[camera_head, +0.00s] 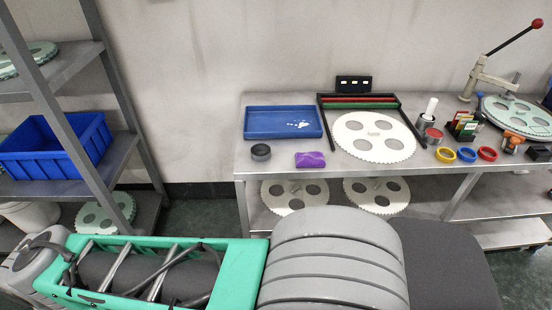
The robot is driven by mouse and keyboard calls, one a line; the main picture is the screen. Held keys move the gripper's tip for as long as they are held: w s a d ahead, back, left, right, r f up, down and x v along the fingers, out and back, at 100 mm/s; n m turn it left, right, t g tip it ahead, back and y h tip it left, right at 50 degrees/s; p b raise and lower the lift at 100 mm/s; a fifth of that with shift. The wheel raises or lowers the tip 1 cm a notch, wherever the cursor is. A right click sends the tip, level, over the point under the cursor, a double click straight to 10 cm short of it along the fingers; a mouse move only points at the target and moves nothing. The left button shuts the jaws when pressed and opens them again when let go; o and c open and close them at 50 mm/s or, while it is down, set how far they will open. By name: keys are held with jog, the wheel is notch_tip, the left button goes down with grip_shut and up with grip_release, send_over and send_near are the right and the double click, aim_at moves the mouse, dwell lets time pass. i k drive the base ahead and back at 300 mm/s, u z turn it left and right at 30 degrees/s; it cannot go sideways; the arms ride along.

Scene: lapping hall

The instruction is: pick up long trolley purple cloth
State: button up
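A small purple cloth (310,160) lies on the front left part of a long steel trolley top (300,180). It looks folded or bunched, with slightly lighter marks on it. A dark grey round ring or tin (261,152) stands just left of it, apart from it. A blue tray (284,123) lies behind it. Nothing covers the cloth. My gripper does not show in the head view.
A large light toothed disc (374,137) lies right of the cloth. Yellow (446,155) and red (487,154) rings and a lever press (490,77) stand farther right. Left is a steel rack with a blue bin (55,150). My own green and grey parts fill the lower foreground.

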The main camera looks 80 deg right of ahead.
aim_at(313, 160)
jog(key=z, duration=3.05)
